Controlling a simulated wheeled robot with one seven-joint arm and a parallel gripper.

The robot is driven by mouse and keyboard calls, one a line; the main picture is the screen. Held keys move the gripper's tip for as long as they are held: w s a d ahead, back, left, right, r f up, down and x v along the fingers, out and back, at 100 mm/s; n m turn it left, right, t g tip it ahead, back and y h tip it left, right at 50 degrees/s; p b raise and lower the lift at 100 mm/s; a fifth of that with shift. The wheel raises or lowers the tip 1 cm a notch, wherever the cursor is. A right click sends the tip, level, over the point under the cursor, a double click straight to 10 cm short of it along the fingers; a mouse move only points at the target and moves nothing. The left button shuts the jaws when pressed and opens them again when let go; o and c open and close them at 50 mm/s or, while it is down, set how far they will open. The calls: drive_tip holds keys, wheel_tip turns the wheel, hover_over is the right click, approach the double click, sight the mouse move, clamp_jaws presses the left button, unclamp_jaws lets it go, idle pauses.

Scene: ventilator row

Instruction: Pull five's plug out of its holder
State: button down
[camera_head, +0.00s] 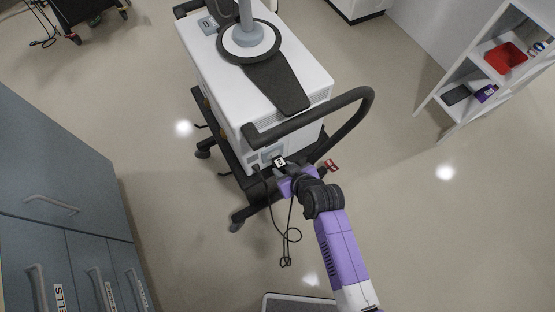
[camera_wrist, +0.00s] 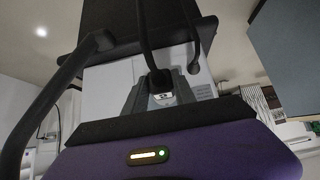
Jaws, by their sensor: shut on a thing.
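The white ventilator (camera_head: 260,72) stands on a black wheeled cart in the middle of the head view. My gripper (camera_head: 277,171) is at the low front of its body, under the dark handle bar. In the wrist view, the grey fingers of my gripper (camera_wrist: 161,95) are shut on a plug (camera_wrist: 161,97) with a pale face. A black cord (camera_wrist: 146,40) runs from the plug. In the head view my gripper mostly hides the plug and its holder. I cannot tell whether the plug is still seated.
The curved handle bar (camera_head: 340,108) arches close to my arm. A cord (camera_head: 291,235) hangs in a loop to the floor. Grey cabinets (camera_head: 60,165) stand at the left and a white shelf (camera_head: 470,75) at the upper right. The floor right of the cart is clear.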

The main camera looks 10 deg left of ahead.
drive_tip(key=shift+s+d+p, duration=0.35)
drive_tip(key=shift+s+d, duration=0.25)
drive_tip(key=shift+s, duration=0.15)
drive_tip(key=shift+s+d+p, duration=0.3)
drive_tip(key=shift+s+d, duration=0.25)
drive_tip(key=shift+s, duration=0.2)
